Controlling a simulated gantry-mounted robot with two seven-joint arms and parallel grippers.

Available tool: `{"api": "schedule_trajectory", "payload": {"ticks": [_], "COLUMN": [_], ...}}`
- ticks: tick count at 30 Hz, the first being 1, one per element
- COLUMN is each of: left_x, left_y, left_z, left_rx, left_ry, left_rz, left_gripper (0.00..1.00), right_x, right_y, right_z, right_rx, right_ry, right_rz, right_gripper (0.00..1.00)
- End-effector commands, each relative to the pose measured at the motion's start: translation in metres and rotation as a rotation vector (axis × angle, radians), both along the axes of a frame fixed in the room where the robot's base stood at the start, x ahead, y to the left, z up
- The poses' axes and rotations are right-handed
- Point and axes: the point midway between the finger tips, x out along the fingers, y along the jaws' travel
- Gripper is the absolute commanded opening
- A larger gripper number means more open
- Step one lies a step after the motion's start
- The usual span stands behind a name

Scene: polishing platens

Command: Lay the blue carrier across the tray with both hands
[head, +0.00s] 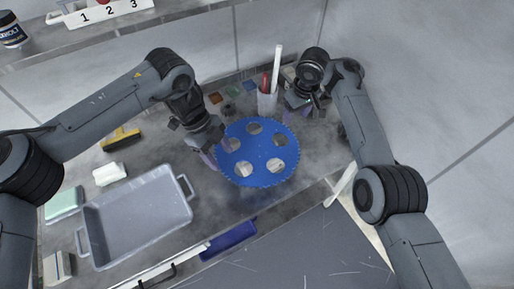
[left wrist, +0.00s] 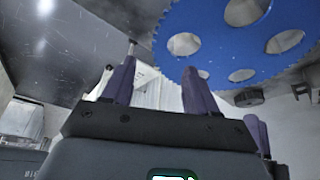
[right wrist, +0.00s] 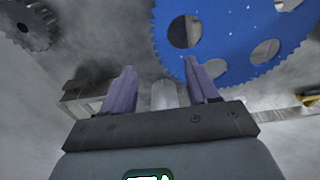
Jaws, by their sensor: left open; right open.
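The blue carrier (head: 257,151), a flat toothed disc with several round holes, lies on the grey bench right of the tray. The tray (head: 184,214) is shallow and grey, with a handle at each end, and is empty. My left gripper (head: 216,152) is open at the carrier's left edge; I cannot tell whether it touches. The carrier also shows in the left wrist view (left wrist: 215,32), beyond the open fingers (left wrist: 160,68). My right gripper (head: 304,113) is open and empty near the carrier's upper right. In the right wrist view the carrier (right wrist: 226,35) lies beyond the fingers (right wrist: 160,68).
A cup (head: 267,104) with pens stands behind the carrier, close to my right gripper. Small coloured tiles (head: 232,92) lie at the back. A yellow brush (head: 120,139), a white block (head: 109,174) and a green sponge (head: 63,204) surround the tray. A blue item (head: 229,240) lies at the front.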

Motion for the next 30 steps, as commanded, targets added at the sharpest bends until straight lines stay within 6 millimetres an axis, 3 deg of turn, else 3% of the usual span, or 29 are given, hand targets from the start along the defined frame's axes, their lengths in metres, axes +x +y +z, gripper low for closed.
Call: {"api": "schedule_trajectory", "payload": {"ticks": [15, 21, 30], "left_x": [-0.015, -0.017, -0.018], "left_y": [-0.025, -0.029, -0.030], "left_z": [-0.069, -0.081, -0.084], "left_rx": [0.000, -0.001, 0.000], "left_ry": [0.001, 0.002, 0.001], "left_rz": [-0.003, 0.000, 0.000], "left_gripper": [0.58, 0.58, 0.58], "right_x": [0.007, 0.009, 0.010], "right_y": [0.004, 0.005, 0.005], "right_z": [-0.074, -0.087, -0.089], "right_rx": [0.000, 0.000, 0.000], "right_ry": [0.001, -0.001, -0.002], "right_rz": [0.000, 0.001, 0.000], "right_gripper": [0.59, 0.59, 0.59]}}
